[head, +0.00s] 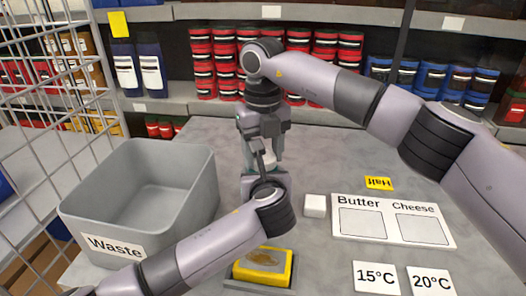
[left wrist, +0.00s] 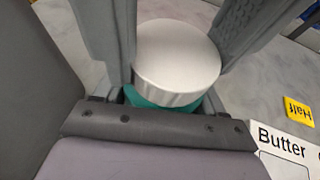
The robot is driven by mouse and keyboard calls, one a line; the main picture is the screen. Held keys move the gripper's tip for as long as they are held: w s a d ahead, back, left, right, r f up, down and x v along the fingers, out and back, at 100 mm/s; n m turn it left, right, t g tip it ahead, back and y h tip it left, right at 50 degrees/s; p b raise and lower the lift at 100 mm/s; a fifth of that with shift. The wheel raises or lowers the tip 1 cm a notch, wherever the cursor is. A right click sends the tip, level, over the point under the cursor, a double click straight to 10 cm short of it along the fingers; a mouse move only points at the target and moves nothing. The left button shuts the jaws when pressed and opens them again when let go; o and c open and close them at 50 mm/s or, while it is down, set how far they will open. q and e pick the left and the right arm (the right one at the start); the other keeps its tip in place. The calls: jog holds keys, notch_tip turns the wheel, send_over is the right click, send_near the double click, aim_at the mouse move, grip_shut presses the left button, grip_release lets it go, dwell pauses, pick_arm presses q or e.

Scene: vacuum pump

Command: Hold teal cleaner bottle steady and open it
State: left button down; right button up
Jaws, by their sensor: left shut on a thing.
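The teal cleaner bottle (left wrist: 160,97) stands upright in the left wrist view, with a wide pale grey cap (left wrist: 177,62) on top. Only a thin band of teal shows under the cap. In the head view my left gripper (head: 264,184) is shut on the bottle, and the arms hide most of it. A bit of the pale cap shows between the grippers. My right gripper (head: 265,152) points down from above, right over the cap. Whether its fingers touch the cap is too small to tell.
A grey Waste bin (head: 140,200) stands at the left beside a wire cage. A small white block (head: 315,205) and a Butter/Cheese board (head: 392,220) lie to the right.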

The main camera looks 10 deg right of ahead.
jog(key=shift+n, duration=0.3)
jog(key=o, duration=1.2)
jog(key=shift+c, duration=0.2)
jog(key=shift+r, duration=2.3)
jog(key=shift+c, duration=0.3)
jog(key=r+m, duration=0.1)
jog(key=m, duration=0.2)
jog(key=shift+a+r, duration=0.2)
jog(key=shift+r, duration=0.15)
jog(key=m, duration=0.1)
jog(key=r+m, duration=0.1)
jog(key=m, duration=0.1)
jog(key=shift+d+r+m, duration=0.2)
jog(key=shift+r+m, duration=0.1)
jog(key=shift+m, duration=0.1)
jog(key=shift+f, duration=4)
